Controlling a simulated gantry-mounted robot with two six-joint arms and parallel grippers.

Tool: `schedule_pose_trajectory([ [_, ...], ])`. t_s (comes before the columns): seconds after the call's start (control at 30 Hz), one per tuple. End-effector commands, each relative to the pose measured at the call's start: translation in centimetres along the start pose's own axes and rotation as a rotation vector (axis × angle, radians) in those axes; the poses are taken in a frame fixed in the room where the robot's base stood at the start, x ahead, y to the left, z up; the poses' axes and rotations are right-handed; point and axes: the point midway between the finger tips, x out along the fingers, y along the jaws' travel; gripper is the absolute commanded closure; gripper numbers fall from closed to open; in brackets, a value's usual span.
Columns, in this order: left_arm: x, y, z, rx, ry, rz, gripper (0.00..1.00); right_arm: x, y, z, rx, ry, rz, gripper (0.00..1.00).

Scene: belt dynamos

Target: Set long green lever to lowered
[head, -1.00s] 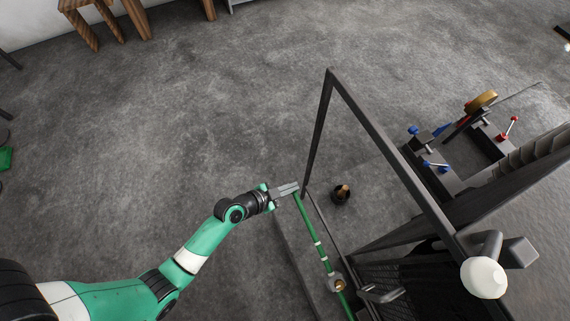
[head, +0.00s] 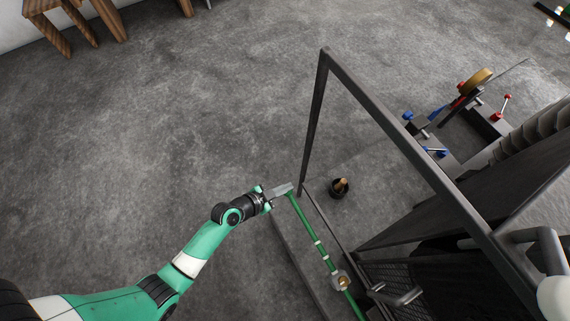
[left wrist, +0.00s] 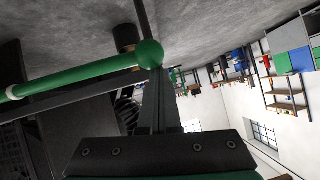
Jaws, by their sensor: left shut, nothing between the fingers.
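The long green lever (head: 310,230) is a green rod with light bands. In the left wrist view the lever (left wrist: 85,73) ends in a round green knob (left wrist: 149,54), right at the tips of the shut fingers (left wrist: 158,90). I cannot tell for certain whether they touch. My right gripper is not in view.
A dark metal frame (head: 395,135) stands to the right of the lever. A small dark cup-like part (head: 339,188) is on the floor inside it. A machine with blue handles (head: 435,152) and a red handle (head: 501,107) is farther right.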

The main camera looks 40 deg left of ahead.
Motion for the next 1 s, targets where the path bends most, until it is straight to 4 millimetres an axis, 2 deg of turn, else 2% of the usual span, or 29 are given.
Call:
schedule_pose_trajectory([
  [0.03, -0.8, -0.4, -1.9, 0.002, 0.009, -0.004, 1.00, 1.2, 0.0, -1.1, 0.000, 0.000, 0.000, 0.50],
  [0.1, -1.3, -0.9, -3.7, 0.002, 0.021, -0.011, 1.00, 2.1, 0.0, -2.0, 0.000, 0.000, 0.000, 0.50],
  [0.3, -6.1, -1.2, -3.6, -0.003, 0.024, -0.017, 1.00, 3.5, 0.0, -3.2, 0.000, 0.000, 0.000, 0.50],
  [0.5, -9.7, -1.4, -3.5, -0.003, 0.027, -0.019, 1.00, 4.2, 0.0, -3.9, 0.000, 0.000, 0.000, 0.50],
  [0.67, -10.8, -1.3, -3.5, 0.000, 0.030, -0.018, 1.00, 4.4, 0.0, -4.1, 0.000, 0.000, 0.000, 0.50],
  [1.0, -10.9, -1.3, -3.4, 0.001, 0.031, -0.017, 1.00, 4.4, 0.0, -4.0, 0.000, 0.000, 0.000, 0.50],
])
